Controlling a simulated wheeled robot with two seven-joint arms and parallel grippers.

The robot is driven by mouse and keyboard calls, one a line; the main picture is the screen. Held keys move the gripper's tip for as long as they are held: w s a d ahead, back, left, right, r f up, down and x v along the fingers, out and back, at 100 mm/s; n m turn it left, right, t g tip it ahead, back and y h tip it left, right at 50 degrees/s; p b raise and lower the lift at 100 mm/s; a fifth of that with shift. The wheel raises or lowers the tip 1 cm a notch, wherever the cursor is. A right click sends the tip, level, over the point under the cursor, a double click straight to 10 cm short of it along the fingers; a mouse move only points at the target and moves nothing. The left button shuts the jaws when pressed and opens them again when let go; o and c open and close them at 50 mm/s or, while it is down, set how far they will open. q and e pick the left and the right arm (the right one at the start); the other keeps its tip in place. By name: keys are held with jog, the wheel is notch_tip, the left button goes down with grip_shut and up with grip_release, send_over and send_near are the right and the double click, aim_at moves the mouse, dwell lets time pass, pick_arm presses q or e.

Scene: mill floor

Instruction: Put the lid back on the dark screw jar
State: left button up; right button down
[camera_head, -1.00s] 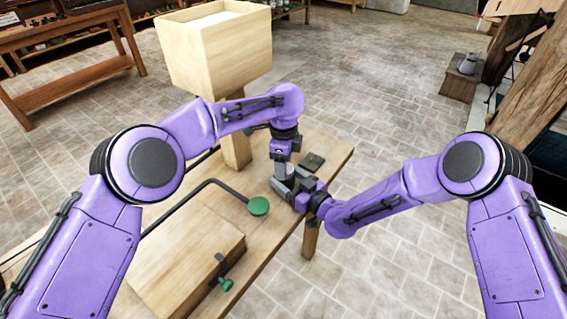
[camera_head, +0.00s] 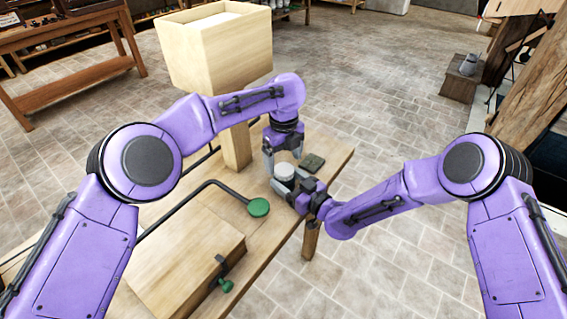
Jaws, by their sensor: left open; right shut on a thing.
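The dark screw jar (camera_head: 283,187) stands near the table's right edge, its body largely hidden by my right gripper (camera_head: 287,190). The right gripper comes from the right and is shut around the jar. A pale round piece (camera_head: 284,171), which looks like the lid, sits on top of the jar and appears level. I cannot tell whether it is screwed tight. My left gripper (camera_head: 282,158) points down just above the lid, with its fingers apart and seemingly nothing between them.
A small dark flat square (camera_head: 313,162) lies on the wooden table (camera_head: 335,157) just behind the jar. A bent dark rod with a green round end (camera_head: 258,208) is left of the jar. A wooden hopper (camera_head: 220,50) rises behind on a post. A wooden box (camera_head: 185,262) fills the near left.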

pick_arm(q)
notch_tip(320, 180, up, 5)
jog(key=shift+r, duration=0.1)
pick_arm(e)
jog(key=shift+c, duration=0.2)
grip_release()
pick_arm(q)
jog(key=shift+f, duration=0.25)
pick_arm(e)
jog(key=shift+s+d, duration=0.3)
pick_arm(q)
notch_tip(320, 180, down, 2)
jog(key=shift+f+b, duration=0.1)
jog(key=shift+b, duration=1.15)
pick_arm(e)
jog(key=v, duration=0.9)
jog(key=shift+s+d, duration=0.25)
jog(key=shift+s, duration=0.05)
